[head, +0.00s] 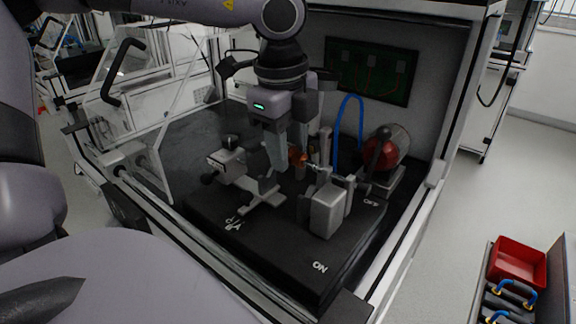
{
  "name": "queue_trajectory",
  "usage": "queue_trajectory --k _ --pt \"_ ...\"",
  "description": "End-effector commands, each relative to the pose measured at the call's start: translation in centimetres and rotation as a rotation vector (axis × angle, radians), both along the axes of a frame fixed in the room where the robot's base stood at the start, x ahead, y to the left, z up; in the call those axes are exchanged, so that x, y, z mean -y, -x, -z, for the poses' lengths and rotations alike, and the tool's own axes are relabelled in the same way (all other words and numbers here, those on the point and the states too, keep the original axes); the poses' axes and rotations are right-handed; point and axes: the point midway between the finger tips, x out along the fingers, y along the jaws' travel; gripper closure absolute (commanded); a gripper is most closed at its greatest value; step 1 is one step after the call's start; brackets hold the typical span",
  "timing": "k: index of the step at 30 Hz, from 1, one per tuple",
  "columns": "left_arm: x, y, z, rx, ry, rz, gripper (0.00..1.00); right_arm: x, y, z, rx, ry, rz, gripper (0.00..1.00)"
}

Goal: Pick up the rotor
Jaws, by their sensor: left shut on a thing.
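My left gripper (291,158) reaches down into the test cell from above, its fingers pointing at the fixture. My right gripper is not in view.
A grey clamp (229,160) stands left of the gripper and a grey block (328,208) in front right. A blue hose (338,125) and a red round part (380,155) are behind right. An open clear door (160,75) borders the cell's left. A red bin (518,262) is outside.

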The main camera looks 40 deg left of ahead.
Motion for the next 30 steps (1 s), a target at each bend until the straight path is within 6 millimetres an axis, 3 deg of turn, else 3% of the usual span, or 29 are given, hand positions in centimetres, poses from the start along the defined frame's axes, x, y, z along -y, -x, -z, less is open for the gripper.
queue_trajectory --k 1,15,21,30 --pt "0.0 -0.1 -1.4 0.007 -0.003 -0.002 1.00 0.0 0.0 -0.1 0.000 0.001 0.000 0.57" --pt "0.0 -0.1 -11.5 0.005 -0.002 -0.001 1.00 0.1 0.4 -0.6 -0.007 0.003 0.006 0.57" --pt "0.0 -0.1 -13.7 0.002 -0.001 -0.001 1.00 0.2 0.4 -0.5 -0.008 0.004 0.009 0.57" --pt "0.0 0.0 -14.2 0.001 0.000 0.001 1.00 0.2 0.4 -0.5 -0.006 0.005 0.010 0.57"
